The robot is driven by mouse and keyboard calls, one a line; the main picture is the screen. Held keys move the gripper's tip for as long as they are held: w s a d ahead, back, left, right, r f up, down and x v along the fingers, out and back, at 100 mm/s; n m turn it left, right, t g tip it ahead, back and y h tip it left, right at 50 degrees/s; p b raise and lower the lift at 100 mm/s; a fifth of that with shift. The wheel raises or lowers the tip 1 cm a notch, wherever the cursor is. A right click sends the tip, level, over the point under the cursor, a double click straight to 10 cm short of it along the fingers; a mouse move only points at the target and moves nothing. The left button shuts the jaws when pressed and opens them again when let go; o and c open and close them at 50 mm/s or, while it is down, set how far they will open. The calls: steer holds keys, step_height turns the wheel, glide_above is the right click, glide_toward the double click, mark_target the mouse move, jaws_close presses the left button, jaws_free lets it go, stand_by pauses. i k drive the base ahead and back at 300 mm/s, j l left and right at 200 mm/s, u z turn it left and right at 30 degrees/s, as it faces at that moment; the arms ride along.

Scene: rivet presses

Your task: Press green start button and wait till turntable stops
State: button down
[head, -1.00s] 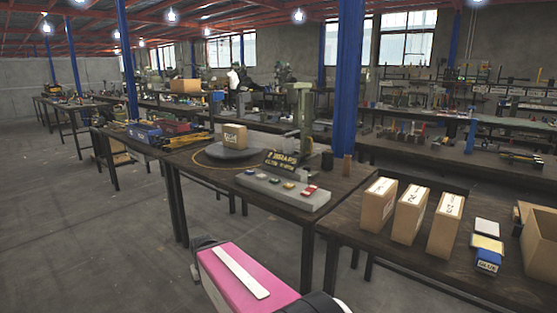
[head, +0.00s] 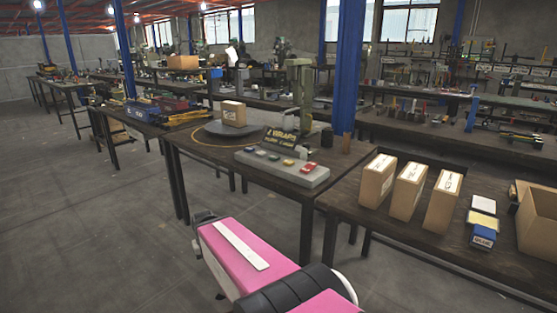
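A long grey button panel (head: 296,174) lies along the front edge of the middle table, with a row of small coloured buttons on top. The red button (head: 309,167) at its right end is clear; the others are too small to tell the green one surely. The dark round turntable (head: 208,134) is behind and left of the panel, with a cardboard box (head: 233,114) standing on it. One picture does not show whether it turns. My pink arm reaches up from the bottom centre, well short of the table. My gripper cannot be made out in view.
A green-grey press (head: 302,95) and a black sign with yellow lettering (head: 279,138) stand behind the panel. The right table holds several upright cartons (head: 409,190), a blue box (head: 484,236) and an open cardboard box (head: 540,232). The floor (head: 90,230) at left is clear.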

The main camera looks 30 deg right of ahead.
mark_target(274, 158)
steer(key=i+j, duration=0.85)
steer(key=i+z, duration=0.1)
steer(key=z, duration=0.3)
steer(key=j+z, duration=0.1)
steer(key=z, duration=0.3)
steer(key=i+j+z, duration=0.15)
steer(key=z, duration=0.25)
steer(key=j+z, duration=0.1)
steer(key=z, duration=1.05)
